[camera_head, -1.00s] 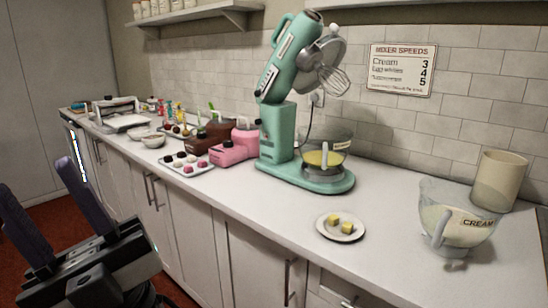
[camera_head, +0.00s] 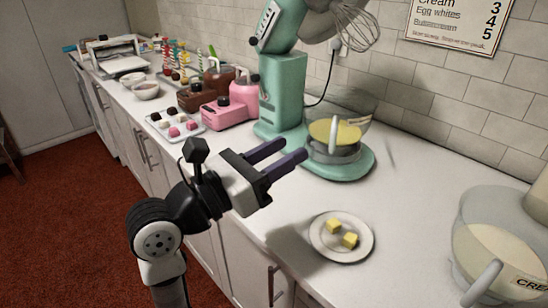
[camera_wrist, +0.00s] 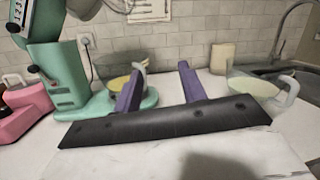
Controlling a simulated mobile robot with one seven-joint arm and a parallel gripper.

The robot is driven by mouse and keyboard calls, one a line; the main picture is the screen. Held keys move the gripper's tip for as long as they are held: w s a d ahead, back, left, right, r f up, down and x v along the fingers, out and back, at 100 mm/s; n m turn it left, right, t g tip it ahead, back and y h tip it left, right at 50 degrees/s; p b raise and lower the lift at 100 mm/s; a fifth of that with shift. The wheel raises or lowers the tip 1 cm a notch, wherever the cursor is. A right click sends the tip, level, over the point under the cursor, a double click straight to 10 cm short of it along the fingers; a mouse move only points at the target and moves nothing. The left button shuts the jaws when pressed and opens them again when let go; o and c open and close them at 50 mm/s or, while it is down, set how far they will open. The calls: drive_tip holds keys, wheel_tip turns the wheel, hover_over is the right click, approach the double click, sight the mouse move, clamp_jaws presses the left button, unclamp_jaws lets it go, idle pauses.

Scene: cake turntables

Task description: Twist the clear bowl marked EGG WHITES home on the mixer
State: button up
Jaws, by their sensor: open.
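A clear bowl (camera_head: 319,130) with yellow contents and a pale upright handle sits on the base of the mint-green mixer (camera_head: 281,95). Its label is turned to the side and too small to read. Whether it is locked on the base I cannot tell. The mixer head is tilted up, with its whisk (camera_head: 355,32) above the bowl. My gripper (camera_head: 294,149) is open and empty, with its purple fingers pointing at the bowl from the front left, apart from it. In the wrist view, the bowl (camera_wrist: 118,72) shows beyond the left finger, partly hidden by it.
A second clear bowl, marked CREAM (camera_head: 490,235), stands at the right. A plate (camera_head: 323,247) with yellow cubes lies in front of the mixer. Pink (camera_head: 228,115) and brown containers and a tray of sweets (camera_head: 160,122) stand left of it. Counter between mixer and CREAM bowl is clear.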

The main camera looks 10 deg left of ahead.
wheel_tip(320, 180, down, 4)
drive_tip(key=w+a+r+n+y, duration=0.1)
drive_tip(key=w+y, duration=0.2)
drive_tip(key=p, duration=0.4)
approach(335, 128)
drive_tip(key=x, duration=0.7)
drive_tip(key=shift+w+f, duration=0.3)
drive_tip(key=shift+f, duration=0.15)
clamp_jaws()
drive_tip(key=shift+w+a+m+g+h+b, duration=0.2)
drive_tip(key=shift+a+m+g+h+b, duration=0.4)
drive_tip(key=shift+a+g+h+b, duration=0.25)
